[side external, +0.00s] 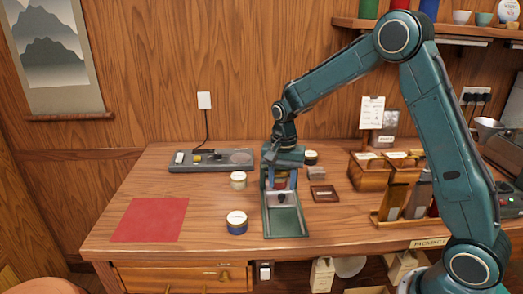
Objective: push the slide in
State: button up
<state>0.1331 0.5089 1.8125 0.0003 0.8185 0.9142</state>
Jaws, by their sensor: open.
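The slide (286,222) is a long, shallow green tray with a pale metal rim. It sticks out from the press toward the front of the table, and a small dark knob or lump (281,197) shows near its inner end. The green press frame (265,180) stands at the slide's back end, with something reddish-brown inside. My gripper (282,172) is open and points down at the press, above and behind the knob. Its fingertips blend with the press, so I cannot tell whether they touch anything.
A pale-lidded tin (238,180) and a blue tin (237,222) stand left of the slide. A small dark tray (323,193) lies to its right. A grey scale (210,160) is at the back left, a red mat (150,219) at the front left. Wooden holders (370,178) stand right.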

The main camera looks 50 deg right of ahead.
notch_tip(320, 180, up, 11)
dwell(0.4)
jog(key=shift+f, duration=0.1)
jog(key=s+a+r+n+t, duration=0.35)
jog(key=s+r+n, duration=0.35)
jog(key=s, duration=0.6)
jog(key=s+a+n+t, duration=0.2)
jog(key=s+n, duration=0.3)
jog(key=s, duration=0.9)
jog(key=shift+a+f, duration=0.25)
jog(key=shift+f, duration=0.1)
